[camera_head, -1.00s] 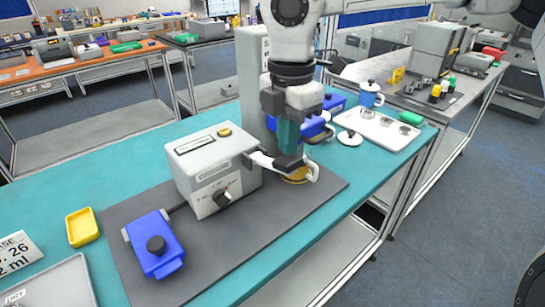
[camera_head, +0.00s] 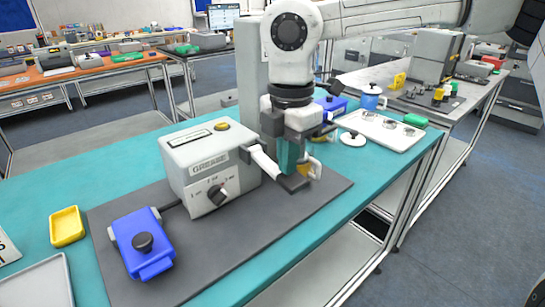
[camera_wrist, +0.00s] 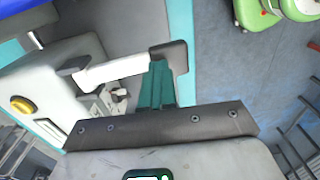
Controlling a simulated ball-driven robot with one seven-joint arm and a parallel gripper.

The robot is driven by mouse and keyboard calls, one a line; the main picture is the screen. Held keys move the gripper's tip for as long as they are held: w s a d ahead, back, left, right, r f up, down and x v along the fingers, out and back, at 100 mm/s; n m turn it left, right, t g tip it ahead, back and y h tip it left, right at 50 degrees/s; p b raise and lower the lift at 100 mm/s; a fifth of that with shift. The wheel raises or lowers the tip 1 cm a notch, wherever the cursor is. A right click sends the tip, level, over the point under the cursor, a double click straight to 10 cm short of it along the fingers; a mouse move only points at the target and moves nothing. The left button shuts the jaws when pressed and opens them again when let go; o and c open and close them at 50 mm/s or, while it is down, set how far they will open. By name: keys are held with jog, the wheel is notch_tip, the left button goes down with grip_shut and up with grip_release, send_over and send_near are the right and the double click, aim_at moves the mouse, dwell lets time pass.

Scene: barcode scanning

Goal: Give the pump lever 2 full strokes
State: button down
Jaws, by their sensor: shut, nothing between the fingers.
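The white grease pump (camera_head: 205,163), a box labelled GREASE with a dark knob on its front, stands on the grey mat. Its lever (camera_head: 264,163) sticks out to the right from a dark pivot and slopes down to a dark grip (camera_head: 294,184). My gripper (camera_head: 290,170) is shut, with its teal fingers pointing down just above or against the lever near the grip; contact cannot be told for certain. In the wrist view the shut fingers (camera_wrist: 157,88) overlap the lever (camera_wrist: 112,70) beside the dark grip (camera_wrist: 172,58).
A blue device with a black knob (camera_head: 142,245) lies on the mat (camera_head: 225,240) in front. A yellow tray (camera_head: 66,226) is at left. The table's front edge is close by.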

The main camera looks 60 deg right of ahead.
jog(key=shift+f+b, duration=0.3)
jog(key=shift+f, duration=0.35)
jog(key=shift+r, duration=0.15)
jog(key=shift+r+p, duration=2.2)
jog(key=shift+r, duration=1.65)
notch_tip(320, 180, up, 4)
jog(key=shift+p, duration=1.05)
